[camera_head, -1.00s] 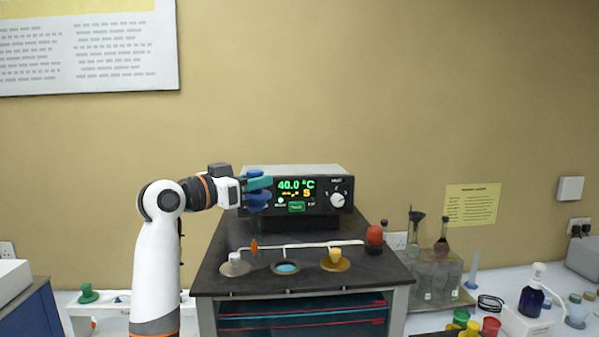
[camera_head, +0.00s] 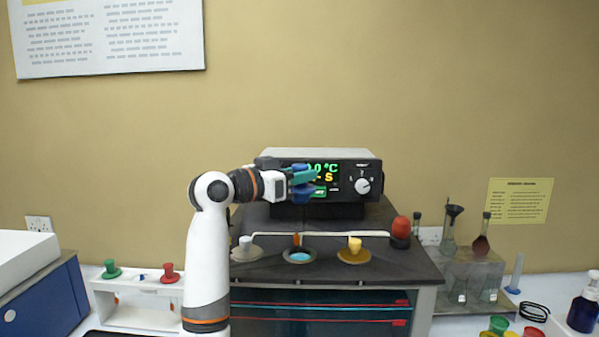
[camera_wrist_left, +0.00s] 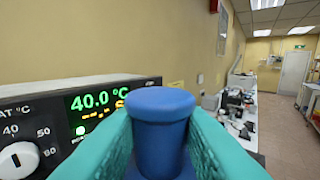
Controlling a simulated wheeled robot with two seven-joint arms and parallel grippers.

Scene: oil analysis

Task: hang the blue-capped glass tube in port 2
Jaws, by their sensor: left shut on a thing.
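My left gripper (camera_head: 306,178) has teal fingers shut on the blue cap (camera_wrist_left: 160,110) of the glass tube. The cap also shows in the head view (camera_head: 300,191), partly behind the fingers. The clear glass is hard to make out; an orange lower part (camera_head: 297,240) shows below the cap. In the picture this end is just above the open middle port (camera_head: 299,257), which shows light blue inside. The depth gap is unclear. The port's number cannot be read. My right gripper is not in view.
A white plug (camera_head: 245,243) and a yellow plug (camera_head: 354,244) sit either side of the open port on the dark bath top (camera_head: 400,268). A red-topped piece (camera_head: 401,228) stands right. The control box (camera_head: 345,156) is behind. A white rack (camera_head: 140,316) stands left.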

